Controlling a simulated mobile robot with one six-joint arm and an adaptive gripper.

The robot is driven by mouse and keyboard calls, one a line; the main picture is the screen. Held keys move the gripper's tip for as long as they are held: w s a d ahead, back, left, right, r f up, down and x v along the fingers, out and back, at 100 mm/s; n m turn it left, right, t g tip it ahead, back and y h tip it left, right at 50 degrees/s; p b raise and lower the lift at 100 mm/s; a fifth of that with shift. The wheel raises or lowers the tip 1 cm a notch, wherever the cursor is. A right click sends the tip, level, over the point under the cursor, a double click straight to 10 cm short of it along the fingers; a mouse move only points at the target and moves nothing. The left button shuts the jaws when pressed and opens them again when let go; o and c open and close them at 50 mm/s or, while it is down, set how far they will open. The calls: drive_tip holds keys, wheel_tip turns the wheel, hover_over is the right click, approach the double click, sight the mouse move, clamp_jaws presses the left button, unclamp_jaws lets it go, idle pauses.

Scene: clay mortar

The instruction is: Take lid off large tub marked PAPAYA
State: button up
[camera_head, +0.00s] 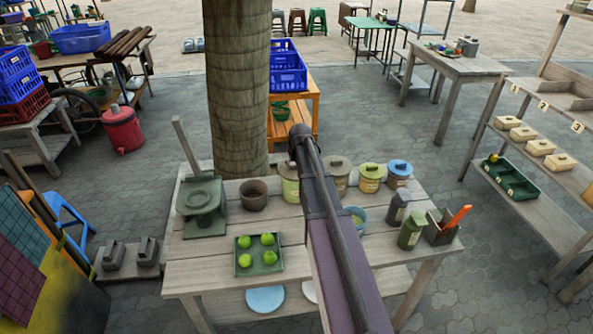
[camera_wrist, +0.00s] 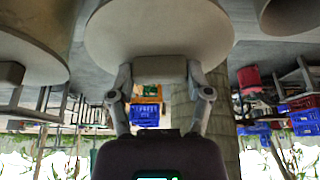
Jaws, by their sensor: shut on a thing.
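In the wrist view a broad beige-grey round lid (camera_wrist: 160,28) fills the top middle. My gripper (camera_wrist: 160,92) has its two fingers on either side of the lid's block-shaped handle (camera_wrist: 160,68), shut on it. The tub beneath cannot be made out, so I cannot tell whether the lid rests on it. In the head view my arm hides the gripper. Several lidded tubs stand at the table's back: a yellow-green one (camera_head: 290,188) partly behind my arm, a grey-lidded one (camera_head: 340,178), a yellow one (camera_head: 370,181) and a blue-lidded one (camera_head: 398,174). No PAPAYA mark is readable.
A blue-rimmed container (camera_head: 359,218) is partly behind my arm. The wooden table (camera_head: 215,268) also holds a scale (camera_head: 203,205), a brown pot (camera_head: 253,195), a tray of green fruit (camera_head: 245,269), dark bottles (camera_head: 411,231) and a box (camera_head: 442,232). A tree trunk (camera_head: 238,90) rises behind.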

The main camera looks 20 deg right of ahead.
drive_tip(key=shift+r, duration=0.1)
idle(0.3)
wheel_tip(320, 180, up, 3)
drive_tip(key=p, duration=0.3)
drive_tip(key=shift+r+p, duration=0.2)
drive_tip(key=shift+p, duration=0.1)
drive_tip(key=s+d, duration=0.2)
drive_tip(key=s, duration=0.2)
drive_tip(key=s+d+r+p, duration=0.1)
drive_tip(key=s+d, duration=0.1)
drive_tip(key=s, duration=0.3)
drive_tip(key=s+d, duration=0.3)
drive_tip(key=s, duration=0.2)
drive_tip(key=shift+s+r, duration=0.2)
